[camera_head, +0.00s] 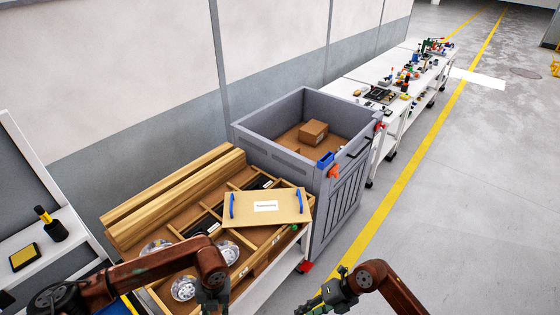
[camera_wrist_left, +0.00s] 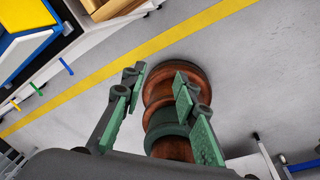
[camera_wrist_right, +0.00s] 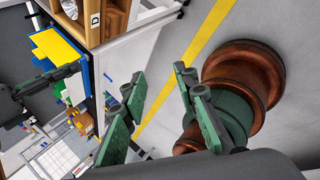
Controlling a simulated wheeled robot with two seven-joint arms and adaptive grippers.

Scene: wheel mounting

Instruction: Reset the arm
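My left arm (camera_head: 150,268) reaches in from the left in the head view, and its gripper (camera_head: 213,298) hangs down near the front edge of the wooden rack. In the left wrist view the fingers of my left gripper (camera_wrist_left: 158,85) are spread with nothing between them held. My right arm (camera_head: 375,285) comes in from the bottom right, with its gripper (camera_head: 328,299) over the floor right of the rack. In the right wrist view the fingers of my right gripper (camera_wrist_right: 160,88) are apart and empty. Brown parts behind the fingers look like my own body.
The wooden rack (camera_head: 250,268) holds silver wheels (camera_head: 183,288) and a tan board with blue handles (camera_head: 268,207). A grey bin (camera_head: 338,215) with a cardboard box (camera_head: 313,132) stands behind it. Long white tables (camera_head: 350,88) run beyond. The floor at right (camera_head: 470,200) is clear.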

